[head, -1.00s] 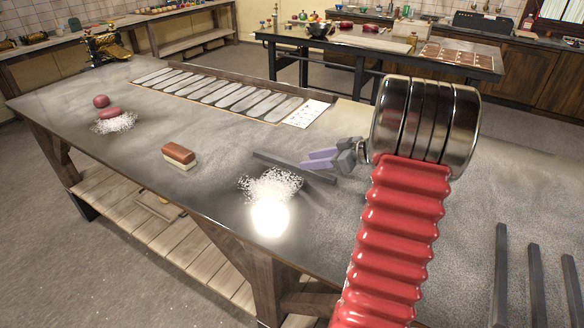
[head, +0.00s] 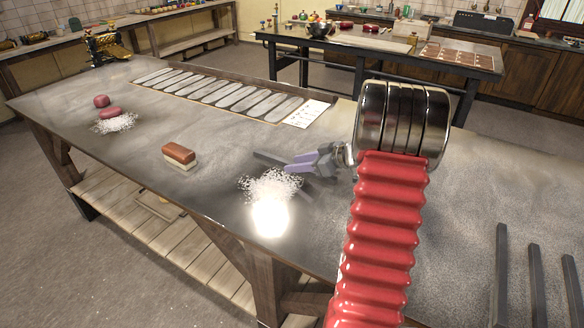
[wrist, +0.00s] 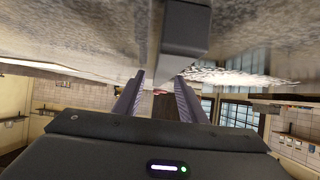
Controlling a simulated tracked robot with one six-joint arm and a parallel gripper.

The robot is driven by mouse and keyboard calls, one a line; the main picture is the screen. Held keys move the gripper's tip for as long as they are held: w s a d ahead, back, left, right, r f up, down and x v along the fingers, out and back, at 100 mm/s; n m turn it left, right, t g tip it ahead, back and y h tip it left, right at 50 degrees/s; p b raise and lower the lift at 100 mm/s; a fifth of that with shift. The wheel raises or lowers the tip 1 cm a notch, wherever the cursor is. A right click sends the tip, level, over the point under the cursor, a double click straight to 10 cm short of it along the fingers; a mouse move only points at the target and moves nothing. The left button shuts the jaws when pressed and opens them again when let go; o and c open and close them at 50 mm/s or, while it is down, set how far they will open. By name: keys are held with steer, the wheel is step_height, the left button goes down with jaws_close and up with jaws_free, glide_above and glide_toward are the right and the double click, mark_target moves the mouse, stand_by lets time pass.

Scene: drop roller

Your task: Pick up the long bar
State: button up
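The long bar (head: 268,158) is a dark grey square bar lying on the grey workbench (head: 225,135). Its left end shows in the head view; the rest is mostly hidden behind my gripper (head: 292,165). My gripper has purple fingers and is low over the bar, pointing left. In the wrist view my gripper (wrist: 160,85) has its two fingers apart, with a gap between them. The bar (wrist: 185,30) shows there at the top, its near end overlapping the right finger's side. I cannot tell whether the fingers touch it.
White granules (head: 268,187) lie in a pile just in front of the bar. A brown and cream block (head: 179,155) sits to the left. A row of grey oval plates (head: 225,95) lies behind.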

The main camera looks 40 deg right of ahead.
steer(key=shift+w, duration=0.1)
steer(key=shift+c, duration=0.3)
jaws_close()
stand_by(0.4)
stand_by(1.0)
